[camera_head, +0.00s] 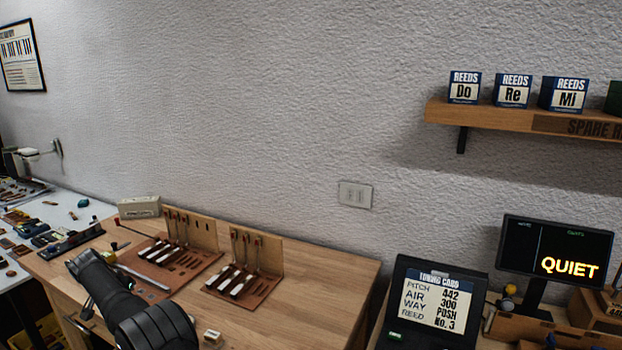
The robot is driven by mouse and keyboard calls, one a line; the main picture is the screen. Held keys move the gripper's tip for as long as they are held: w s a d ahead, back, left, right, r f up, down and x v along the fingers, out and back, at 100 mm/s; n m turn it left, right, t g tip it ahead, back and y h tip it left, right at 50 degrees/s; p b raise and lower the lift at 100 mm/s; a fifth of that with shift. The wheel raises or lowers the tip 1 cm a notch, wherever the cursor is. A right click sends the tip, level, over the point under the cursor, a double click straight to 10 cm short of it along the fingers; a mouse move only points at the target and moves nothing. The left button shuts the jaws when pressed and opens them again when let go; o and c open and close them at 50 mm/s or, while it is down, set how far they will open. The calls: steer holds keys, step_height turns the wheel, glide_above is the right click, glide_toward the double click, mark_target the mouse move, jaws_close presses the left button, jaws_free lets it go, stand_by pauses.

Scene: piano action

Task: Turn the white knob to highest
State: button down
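I cannot make out a white knob for certain. A small pale block (212,338) with a dark base sits on the wooden bench at the bottom edge, and it is too small to identify. Two brown boards with upright backs stand on the bench, the left board (205,262) and the right board (262,290). Each carries several white-and-dark keys and thin upright rods with red tips. My dark arm crosses the lower left, in front of the bench. I see no fingertips of my gripper, and my arm hides part of the bench there.
A tuning card panel (432,305) and a screen reading "QUIET" (556,250) stand at the lower right. A wooden shelf (445,113) with reed boxes hangs above. A pale box (139,207) sits at the bench's back left. The bench's right part is clear.

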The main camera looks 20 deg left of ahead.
steer(key=shift+f, duration=0.45)
steer(key=shift+w+a, duration=0.15)
steer(key=shift+a, duration=0.05)
steer(key=shift+s+a, duration=0.15)
steer(key=shift+s, duration=0.05)
stand_by(0.4)
steer(key=shift+s+a, duration=0.2)
steer(key=shift+a, duration=0.1)
steer(key=shift+s+a, duration=0.1)
steer(key=shift+a, duration=0.1)
steer(key=shift+a, duration=0.2)
stand_by(0.5)
steer(key=shift+s+r, duration=0.1)
steer(key=shift+s, duration=0.05)
